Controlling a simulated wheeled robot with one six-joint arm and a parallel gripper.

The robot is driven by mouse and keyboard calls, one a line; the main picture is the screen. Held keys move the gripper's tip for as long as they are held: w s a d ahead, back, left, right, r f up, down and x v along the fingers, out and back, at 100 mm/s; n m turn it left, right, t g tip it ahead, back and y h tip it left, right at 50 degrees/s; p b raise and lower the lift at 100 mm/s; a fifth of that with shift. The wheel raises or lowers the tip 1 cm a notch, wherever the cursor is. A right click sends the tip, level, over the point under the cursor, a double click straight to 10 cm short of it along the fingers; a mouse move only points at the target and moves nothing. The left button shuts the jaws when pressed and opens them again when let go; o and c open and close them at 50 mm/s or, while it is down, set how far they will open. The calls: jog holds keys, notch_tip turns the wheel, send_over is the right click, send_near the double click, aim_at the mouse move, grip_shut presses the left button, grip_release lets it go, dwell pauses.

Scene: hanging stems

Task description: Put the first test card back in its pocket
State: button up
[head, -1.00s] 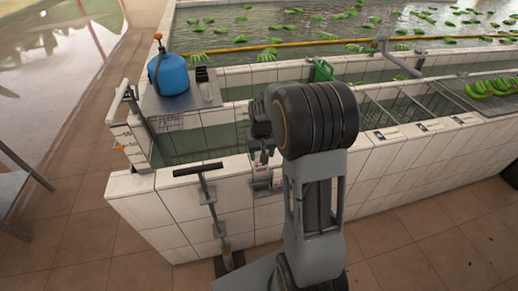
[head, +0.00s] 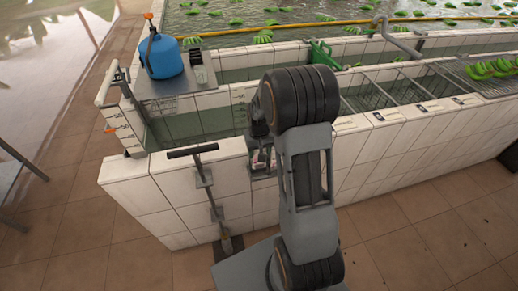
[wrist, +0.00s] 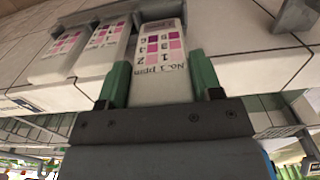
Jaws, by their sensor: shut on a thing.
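The first test card (wrist: 160,62), white with pink and purple squares and the print "No.1 ppm", is in the wrist view. My gripper (wrist: 160,80) has its green fingers closed on either side of the card's near end. The card's far end reaches the grey rack edge (wrist: 112,12); I cannot tell whether it is inside a pocket. Two similar cards (wrist: 106,45) (wrist: 60,55) stand to its left at the rack. In the head view my arm hides the gripper and the held card, and the rack (head: 262,163) shows partly on the tank wall.
The white tiled tank wall (head: 170,205) runs close behind the rack. A blue jug (head: 163,55) stands on a metal shelf. The tiled floor in front is clear.

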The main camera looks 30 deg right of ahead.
jog(key=shift+f+b, duration=1.45)
jog(key=shift+f, duration=0.8)
jog(key=shift+f+b, duration=0.35)
jog(key=shift+f, duration=0.15)
jog(key=o, duration=1)
jog(key=shift+c, duration=0.2)
notch_tip(320, 180, up, 14)
jog(key=shift+f+b, duration=0.1)
jog(key=shift+b, duration=0.6)
jog(key=s+a+r+n+t, duration=0.1)
jog(key=s+a, duration=0.3)
jog(key=s, duration=0.4)
jog(key=s+a+r+n+t, duration=0.1)
jog(key=s+a+r+t, duration=0.2)
jog(key=s+a, duration=0.2)
jog(key=s, duration=0.3)
jog(key=shift+a+r, duration=0.25)
jog(key=shift+r, duration=0.15)
